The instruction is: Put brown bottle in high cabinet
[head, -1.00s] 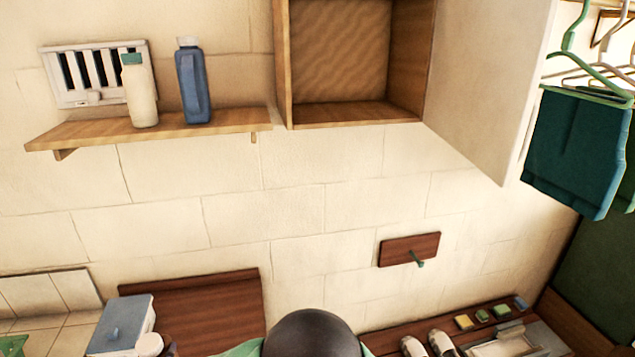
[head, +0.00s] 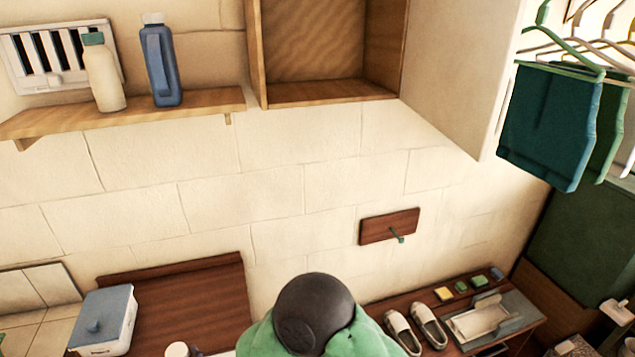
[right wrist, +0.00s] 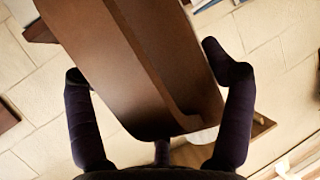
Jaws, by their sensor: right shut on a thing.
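The high cabinet (head: 330,92) is a wooden box on the wall at the top of the head view. Its pale door (head: 462,70) stands open to the right, and the visible part of its inside is empty. In the right wrist view, a brown bottle (right wrist: 150,50) fills the middle between the two dark fingers of my right gripper (right wrist: 150,62). The gripper is shut on it. The bottle's far end runs out of the picture. My right gripper and the bottle do not show in the head view. My left gripper is in neither view.
A wooden shelf (head: 200,104) left of the cabinet bears a cream bottle (head: 105,78) and a blue bottle (head: 160,68). Green clothes (head: 550,125) hang at the right, near the door. A grey-lidded box (head: 104,315) and shoes (head: 415,330) are below. The wall under the cabinet is clear, apart from a small hook board (head: 375,229).

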